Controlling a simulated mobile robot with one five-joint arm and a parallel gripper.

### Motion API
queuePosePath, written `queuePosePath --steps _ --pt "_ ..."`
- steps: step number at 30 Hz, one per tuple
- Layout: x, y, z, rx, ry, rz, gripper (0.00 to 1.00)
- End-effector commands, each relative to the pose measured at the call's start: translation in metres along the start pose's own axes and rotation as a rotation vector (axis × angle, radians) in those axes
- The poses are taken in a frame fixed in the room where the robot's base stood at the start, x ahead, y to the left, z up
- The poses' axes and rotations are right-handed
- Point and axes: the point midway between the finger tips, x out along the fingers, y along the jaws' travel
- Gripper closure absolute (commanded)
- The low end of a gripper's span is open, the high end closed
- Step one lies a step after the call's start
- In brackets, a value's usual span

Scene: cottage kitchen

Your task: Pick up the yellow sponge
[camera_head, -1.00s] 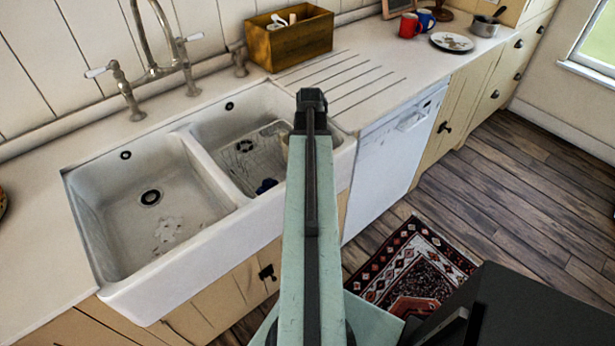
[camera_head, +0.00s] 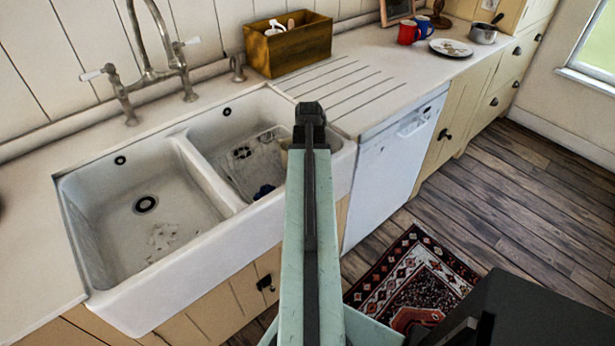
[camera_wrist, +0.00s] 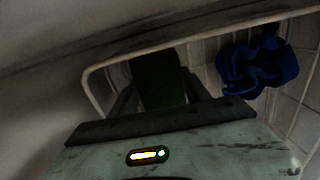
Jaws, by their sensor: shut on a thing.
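My gripper (camera_wrist: 158,92) is low in the right basin of the sink, at a wire rack. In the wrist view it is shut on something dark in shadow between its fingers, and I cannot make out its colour. No yellow sponge shows clearly in either view. In the head view a pale yellowish bit (camera_head: 284,155) shows beside my arm in the right basin; I cannot tell what it is. My arm hides the gripper there.
A blue cloth (camera_wrist: 257,66) lies in the rack (camera_wrist: 95,85), right of my gripper. The basin wall (camera_wrist: 30,110) is close on the left. The left basin (camera_head: 143,235) is mostly clear. A wooden box (camera_head: 290,45), mugs (camera_head: 408,30) and a plate (camera_head: 450,47) stand on the counter.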

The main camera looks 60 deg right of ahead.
Motion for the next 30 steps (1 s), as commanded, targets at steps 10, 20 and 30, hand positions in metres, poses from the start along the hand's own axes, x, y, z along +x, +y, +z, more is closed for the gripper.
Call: queuePosePath --steps 10,20,30 --pt "-0.034 0.000 0.000 -0.001 0.000 0.000 0.82" --pt "-0.109 -0.001 0.000 -0.001 0.000 0.000 0.82" --pt "-0.177 -0.001 -0.001 -0.002 0.000 0.000 0.82"
